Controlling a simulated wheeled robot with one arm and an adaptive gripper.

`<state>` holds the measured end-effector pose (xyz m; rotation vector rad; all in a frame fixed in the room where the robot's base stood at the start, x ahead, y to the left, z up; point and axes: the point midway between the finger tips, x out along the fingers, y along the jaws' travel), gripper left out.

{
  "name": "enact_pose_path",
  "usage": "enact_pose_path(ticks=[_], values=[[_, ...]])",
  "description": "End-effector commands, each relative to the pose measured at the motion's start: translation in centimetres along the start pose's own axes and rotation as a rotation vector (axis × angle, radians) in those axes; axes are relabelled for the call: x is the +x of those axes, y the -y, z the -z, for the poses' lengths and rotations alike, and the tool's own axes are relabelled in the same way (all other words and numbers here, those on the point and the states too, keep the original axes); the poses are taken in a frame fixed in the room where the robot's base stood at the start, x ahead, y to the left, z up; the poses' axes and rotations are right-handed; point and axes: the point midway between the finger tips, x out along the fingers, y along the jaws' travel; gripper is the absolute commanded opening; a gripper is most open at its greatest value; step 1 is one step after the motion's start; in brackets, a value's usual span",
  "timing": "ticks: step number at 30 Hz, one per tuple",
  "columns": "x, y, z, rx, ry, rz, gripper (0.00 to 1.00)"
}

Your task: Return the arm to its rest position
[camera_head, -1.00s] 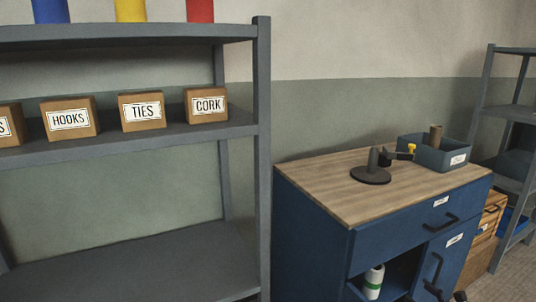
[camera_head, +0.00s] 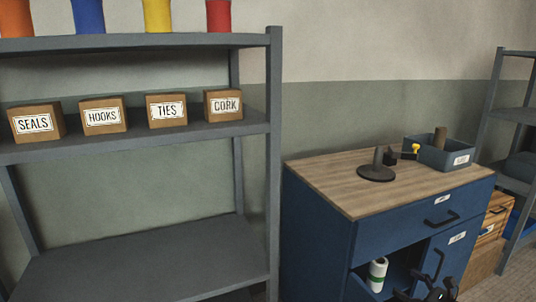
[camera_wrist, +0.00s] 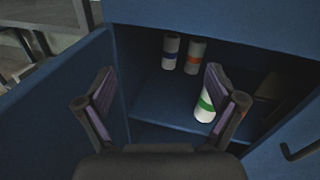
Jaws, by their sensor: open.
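My gripper (camera_wrist: 158,75) is open and empty in the wrist view, its two fingers spread in front of the open compartment of the blue cabinet (camera_head: 318,240). A white bottle with a green band (camera_wrist: 205,106) stands in this compartment, partly hidden by the right finger. It also shows in the head view (camera_head: 376,274). In the head view, dark parts of my gripper (camera_head: 432,290) show at the bottom edge, in front of the cabinet. The rest of my arm is out of that view.
Bottles with a blue band (camera_wrist: 171,55) and an orange band (camera_wrist: 195,58) stand deeper in the compartment. The cabinet top bears a dark round-based stand (camera_head: 376,172) and a grey bin (camera_head: 445,158). A grey shelf (camera_head: 140,255) with labelled boxes stands left.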

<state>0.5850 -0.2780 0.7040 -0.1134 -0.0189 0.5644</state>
Motion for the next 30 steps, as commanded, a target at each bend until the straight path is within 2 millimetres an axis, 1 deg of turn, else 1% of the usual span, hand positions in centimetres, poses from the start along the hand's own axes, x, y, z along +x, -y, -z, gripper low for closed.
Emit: enact_pose_path(ticks=[1,2,5,6,8,9,11,15,19,22,27,30], values=[[0.9,-0.9,-1.5,-0.019,0.000,-0.036,0.93],[1.5,-1.6,-2.2,-0.030,0.000,-0.059,0.93],[3.5,-4.3,-5.1,-0.078,-0.003,-0.154,0.93],[4.4,-5.7,-6.4,-0.102,-0.004,-0.199,0.93],[5.5,-7.9,-8.3,-0.140,-0.007,-0.267,0.93],[6.1,-9.3,-9.7,-0.168,-0.009,-0.314,0.93],[6.9,-11.5,-11.4,-0.207,-0.014,-0.382,0.93],[8.1,-16.8,-15.0,-0.302,-0.024,-0.540,0.93],[8.3,-21.5,-18.1,-0.395,-0.036,-0.681,0.93],[8.0,-25.0,-20.1,-0.471,-0.046,-0.789,0.93],[6.5,-30.4,-22.9,-0.597,-0.065,-0.966,0.93],[5.2,-33.2,-24.3,-0.676,-0.080,-1.067,0.93]])
